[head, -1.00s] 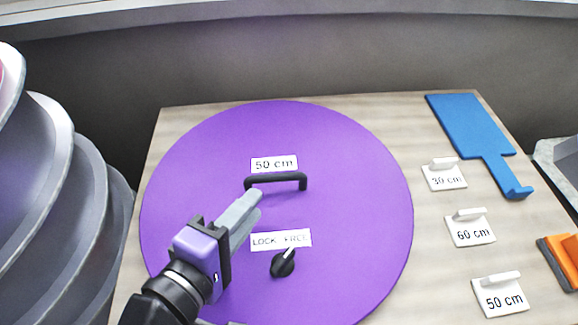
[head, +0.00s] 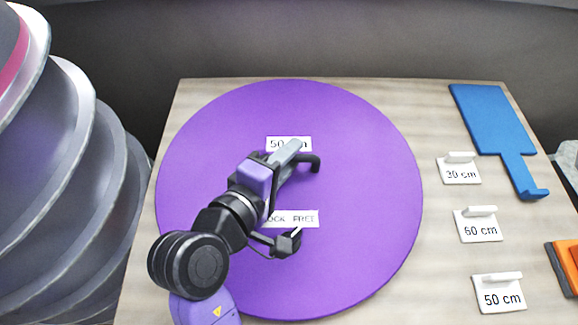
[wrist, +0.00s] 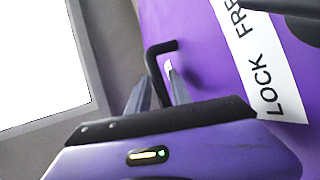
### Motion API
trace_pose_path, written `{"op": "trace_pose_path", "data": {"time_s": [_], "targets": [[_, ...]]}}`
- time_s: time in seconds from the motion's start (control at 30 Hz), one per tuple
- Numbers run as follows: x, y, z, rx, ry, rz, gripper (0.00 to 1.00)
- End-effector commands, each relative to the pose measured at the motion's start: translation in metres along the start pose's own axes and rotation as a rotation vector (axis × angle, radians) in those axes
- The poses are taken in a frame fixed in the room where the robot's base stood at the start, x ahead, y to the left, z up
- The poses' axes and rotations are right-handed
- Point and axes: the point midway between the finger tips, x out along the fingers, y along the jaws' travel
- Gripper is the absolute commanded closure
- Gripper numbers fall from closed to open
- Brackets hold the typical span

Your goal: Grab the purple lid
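The purple lid (head: 370,150) is a large flat disc lying on the wooden table. Its black bar handle (head: 313,163) is partly hidden by my gripper (head: 293,150). In the wrist view, the two grey fingers of my gripper (wrist: 158,82) are apart, and the black handle (wrist: 156,66) shows between them. I cannot tell whether either finger touches the handle. The lid also carries a "50 cm" label (head: 276,143), partly covered by the fingers, and a black knob (head: 287,243) below a "LOCK FREE" label (head: 305,218).
White tags marked 30 cm (head: 460,170), 60 cm (head: 480,226) and 50 cm (head: 499,294) stand on the table (head: 440,125) at the right. A blue paddle-shaped piece (head: 485,118) lies behind them. An orange piece (head: 567,265) sits at the right edge. Grey stacked moulds (head: 60,180) stand at the left.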

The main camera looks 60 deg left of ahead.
Motion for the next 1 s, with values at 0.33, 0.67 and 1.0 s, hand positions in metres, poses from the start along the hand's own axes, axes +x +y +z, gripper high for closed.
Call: {"op": "trace_pose_path", "data": {"time_s": [0.33,0.67,1.0], "targets": [[-0.0005,0.0000,0.0000,0.000,0.000,0.000,1.00],[-0.0006,0.0003,0.0000,0.002,0.000,0.000,1.00],[-0.0007,0.0006,0.0000,0.003,0.000,0.001,1.00]]}}
